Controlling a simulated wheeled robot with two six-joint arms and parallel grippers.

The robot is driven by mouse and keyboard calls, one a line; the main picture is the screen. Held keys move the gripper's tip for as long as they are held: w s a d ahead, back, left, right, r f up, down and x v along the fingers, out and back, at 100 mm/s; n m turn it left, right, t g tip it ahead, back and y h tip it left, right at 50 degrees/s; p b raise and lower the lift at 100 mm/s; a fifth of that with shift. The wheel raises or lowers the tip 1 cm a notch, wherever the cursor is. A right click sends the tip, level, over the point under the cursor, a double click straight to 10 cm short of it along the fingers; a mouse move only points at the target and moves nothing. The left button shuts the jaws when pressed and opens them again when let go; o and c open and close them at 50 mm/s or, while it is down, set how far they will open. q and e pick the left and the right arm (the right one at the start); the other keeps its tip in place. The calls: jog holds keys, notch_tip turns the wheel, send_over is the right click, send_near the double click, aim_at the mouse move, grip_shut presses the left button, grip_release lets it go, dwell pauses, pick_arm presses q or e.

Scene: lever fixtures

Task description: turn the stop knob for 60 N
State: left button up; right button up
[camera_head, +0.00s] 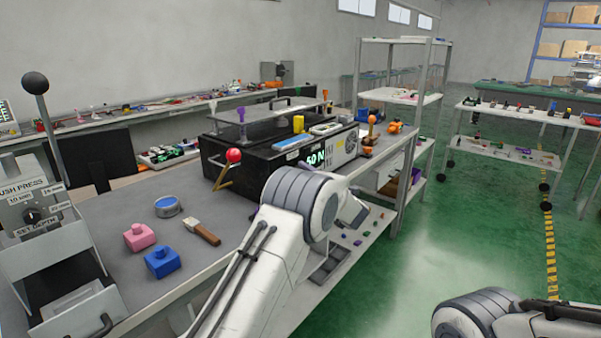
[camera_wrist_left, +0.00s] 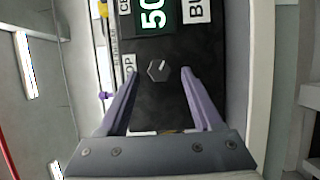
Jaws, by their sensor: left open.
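The stop knob (camera_wrist_left: 158,70) is a small dark grey hexagon with a short white mark, on the dark panel of the machine. A label ending in "OP" (camera_wrist_left: 129,68) is beside it. My left gripper (camera_wrist_left: 160,74) is open, with its purple fingertips on either side of the knob in the wrist view and no visible contact. I cannot tell how far the tips are from the panel. The display (camera_wrist_left: 153,20) shows a green-backed 50 in the wrist view. In the head view the black machine (camera_head: 255,162) stands on the bench; my arm hides the knob and gripper. My right gripper is not in view.
A red-ball lever (camera_head: 233,156) stands at the machine's left front. A press (camera_head: 45,225) with a black-ball lever is at the far left. Pink (camera_head: 139,237) and blue (camera_head: 162,261) blocks, a blue round tin (camera_head: 168,207) and a brown-handled tool (camera_head: 204,232) lie on the bench.

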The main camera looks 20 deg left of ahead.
pick_arm(q)
jog(key=shift+x, duration=1.3)
grip_shut()
jog(key=shift+w+d+r+m+g+h+p, duration=0.2)
jog(key=shift+m+g+p, duration=0.55)
jog(key=shift+m+p, duration=1.4)
jog(key=shift+s+a+f+m+g+h+p, duration=0.2)
jog(key=shift+m+g+p, duration=0.6)
jog(key=shift+p, duration=2.45)
jog(key=shift+w+d+r+m+g+h+p, duration=0.25)
jog(key=shift+m+g+p, duration=0.4)
jog(key=shift+m+p, duration=1.55)
jog(key=shift+s+a+n+p, duration=0.15)
jog(key=shift+n+p, duration=0.2)
jog(key=shift+p, duration=0.25)
grip_release()
